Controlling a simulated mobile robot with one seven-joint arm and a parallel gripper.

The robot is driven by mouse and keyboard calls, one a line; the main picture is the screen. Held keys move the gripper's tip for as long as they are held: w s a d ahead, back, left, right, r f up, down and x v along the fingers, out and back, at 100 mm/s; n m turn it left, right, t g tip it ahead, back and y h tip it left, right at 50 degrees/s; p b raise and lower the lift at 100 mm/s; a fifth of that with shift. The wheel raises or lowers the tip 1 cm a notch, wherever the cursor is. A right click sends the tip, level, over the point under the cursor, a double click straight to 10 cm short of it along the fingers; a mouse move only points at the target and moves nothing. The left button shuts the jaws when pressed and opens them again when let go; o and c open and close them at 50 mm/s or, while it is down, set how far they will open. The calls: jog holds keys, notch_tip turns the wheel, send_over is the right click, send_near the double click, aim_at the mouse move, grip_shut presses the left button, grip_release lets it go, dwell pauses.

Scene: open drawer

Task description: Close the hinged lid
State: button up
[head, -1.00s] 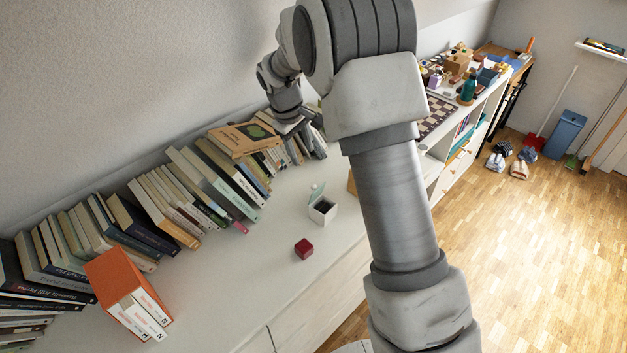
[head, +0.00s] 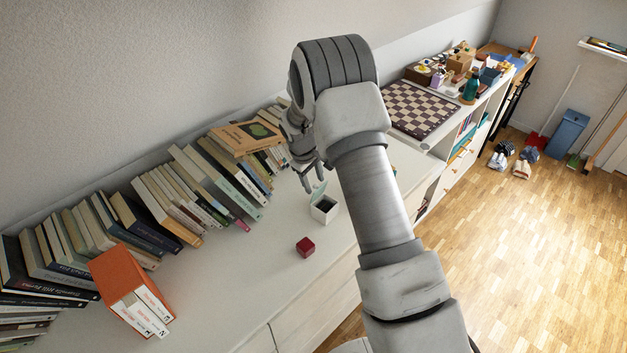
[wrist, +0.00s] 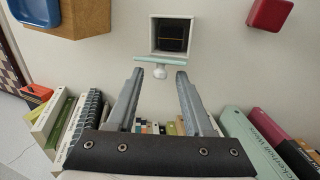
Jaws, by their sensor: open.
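A small white box (head: 324,213) stands open on the white cabinet top, with a dark inside. Its pale green hinged lid (head: 318,188) stands raised on the side toward the books. In the wrist view the box (wrist: 171,51) is at top centre, and the lid (wrist: 159,60) shows edge-on with a pale round knob (wrist: 160,72) pointing at my gripper. My gripper (head: 312,186) is right behind the lid in the head view. In the wrist view my gripper (wrist: 158,76) is open, its fingertips on either side of the knob; I cannot tell whether they touch anything.
A dark red cube (head: 305,247) lies near the box. A row of books (head: 190,190) lines the wall behind, with an orange-cased set (head: 125,285) at left. A chessboard (head: 422,108) lies farther right. The cabinet top left of the cube is clear.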

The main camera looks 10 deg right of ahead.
aim_at(320, 193)
grip_shut()
jog(key=shift+b, duration=0.3)
jog(key=s+d+t+y+b, duration=0.1)
jog(key=b, duration=0.1)
jog(key=s+d+t+y+b, duration=0.1)
jog(key=t+b, duration=0.1)
jog(key=shift+f+m+y, duration=0.2)
jog(key=shift+m+y, duration=0.1)
jog(key=shift+s+d+f+t+y+b, duration=0.15)
jog(key=shift+s+d+t+y+b, duration=0.1)
jog(key=shift+s+t+y+b, duration=0.3)
jog(key=shift+s+d+f+t+y+b, duration=0.1)
jog(key=shift+s+d+t+y+b, duration=0.1)
jog(key=shift+t+y+b, duration=0.3)
jog(key=shift+t, duration=0.25)
